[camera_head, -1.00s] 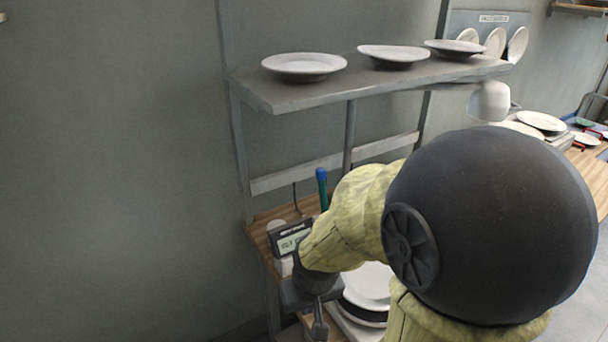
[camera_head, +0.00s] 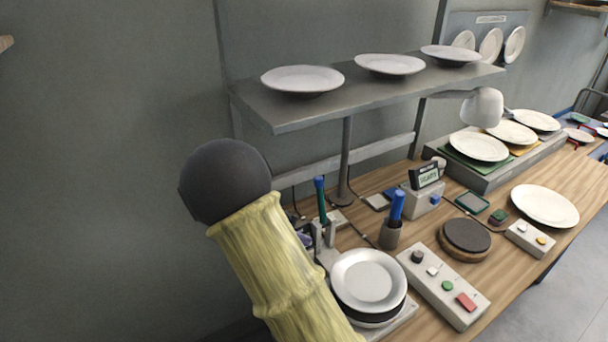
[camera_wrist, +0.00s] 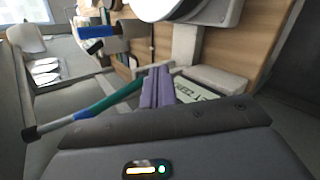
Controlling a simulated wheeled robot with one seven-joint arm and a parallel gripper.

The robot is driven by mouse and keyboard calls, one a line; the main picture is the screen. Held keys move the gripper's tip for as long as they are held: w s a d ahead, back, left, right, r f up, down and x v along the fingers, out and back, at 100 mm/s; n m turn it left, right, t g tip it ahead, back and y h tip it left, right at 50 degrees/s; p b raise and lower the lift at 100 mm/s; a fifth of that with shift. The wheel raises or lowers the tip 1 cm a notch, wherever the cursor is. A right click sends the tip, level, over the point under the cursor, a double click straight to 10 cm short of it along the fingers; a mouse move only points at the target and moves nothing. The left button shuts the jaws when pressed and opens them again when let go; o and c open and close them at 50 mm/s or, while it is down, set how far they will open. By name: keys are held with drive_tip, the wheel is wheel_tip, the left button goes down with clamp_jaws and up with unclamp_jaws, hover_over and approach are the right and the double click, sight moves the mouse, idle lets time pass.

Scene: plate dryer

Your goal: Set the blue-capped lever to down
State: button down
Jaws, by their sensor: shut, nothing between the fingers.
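The blue-capped lever (camera_head: 320,197) stands nearly upright in a grey bracket at the left end of the bench, its lower shaft green. In the wrist view the lever (camera_wrist: 95,107) runs from the left toward my fingers, its end dark. My gripper (camera_wrist: 158,72) has purple fingers pressed together, with nothing between them. The fingers are close beside the green part of the lever; I cannot tell whether they touch it. In the head view my arm hides most of the gripper.
A stack of plates (camera_head: 368,280) sits just right of the lever. A blue-topped handle (camera_head: 397,205) stands in a brown cup, with a button box (camera_head: 443,287) nearby. A shelf with plates (camera_head: 370,88) is above. A sign (camera_wrist: 205,92) lies near my fingers.

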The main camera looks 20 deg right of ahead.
drive_tip(key=w+a+r+n+t+h+p, duration=0.2)
drive_tip(key=w+a+r+t+h, duration=0.3)
drive_tip(key=w, duration=0.5)
wheel_tip(320, 180, up, 3)
drive_tip(key=shift+w+a+f+n+t+h, duration=0.2)
drive_tip(key=shift+w+a+n+t+h, duration=0.15)
drive_tip(key=shift+a+t, duration=0.5)
drive_tip(key=shift+a+g, duration=0.1)
drive_tip(key=shift+g, duration=0.15)
drive_tip(key=p, duration=0.7)
hover_over(321, 203)
drive_tip(key=w+a, duration=0.3)
drive_tip(key=a, duration=0.1)
drive_tip(key=shift+w+d, duration=0.1)
drive_tip(key=shift+w, duration=0.1)
drive_tip(key=shift+b, duration=0.4)
